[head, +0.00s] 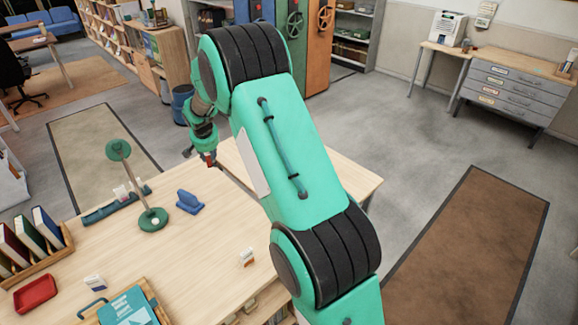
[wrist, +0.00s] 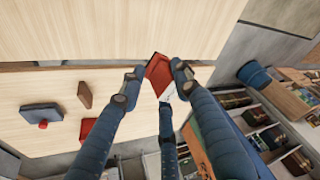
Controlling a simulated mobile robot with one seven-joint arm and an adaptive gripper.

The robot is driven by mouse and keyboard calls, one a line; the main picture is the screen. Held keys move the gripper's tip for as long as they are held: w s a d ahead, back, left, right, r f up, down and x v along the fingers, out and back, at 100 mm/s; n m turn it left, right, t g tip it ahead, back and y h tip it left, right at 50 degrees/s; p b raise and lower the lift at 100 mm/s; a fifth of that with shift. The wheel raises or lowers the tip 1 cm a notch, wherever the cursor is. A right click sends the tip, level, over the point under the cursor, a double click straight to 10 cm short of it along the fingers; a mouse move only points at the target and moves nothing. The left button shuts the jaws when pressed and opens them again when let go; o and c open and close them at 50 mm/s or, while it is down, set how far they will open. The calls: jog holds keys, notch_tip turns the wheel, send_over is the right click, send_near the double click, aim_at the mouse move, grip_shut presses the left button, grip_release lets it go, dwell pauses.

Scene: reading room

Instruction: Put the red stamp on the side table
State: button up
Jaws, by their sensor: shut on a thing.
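A second wooden table (head: 362,180), apparently the side table, stands beyond the desk and is partly hidden by my arm. In the wrist view, this table (wrist: 35,88) shows below the desk, across a narrow gap. The stamp appears around this gap; its height cannot be told.
The second table bears a dark blue pad (wrist: 40,115) with a red knob, a brown block (wrist: 85,94) and a red piece (wrist: 87,128). The desk (head: 200,250) holds a green lamp (head: 152,219), a blue holder (head: 189,202) and a red tray (head: 35,293).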

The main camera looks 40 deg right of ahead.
jog(key=s+d+m+b, duration=0.1)
jog(key=s+d+m, duration=0.1)
jog(key=d, duration=1)
jog(key=s+d+m, duration=0.2)
jog(key=d, duration=1.1)
jog(key=shift+g+h, duration=0.3)
jog(key=shift+a+f, duration=0.2)
jog(key=shift+f, duration=2.3)
jog(key=shift+f, duration=0.15)
jog(key=shift+c, duration=0.2)
jog(key=shift+f+b, duration=0.75)
jog(key=shift+f, duration=2.25)
jog(key=shift+f, duration=0.1)
jog(key=shift+f+b, duration=0.4)
jog(key=shift+f, duration=1.35)
jog(key=shift+f, duration=0.15)
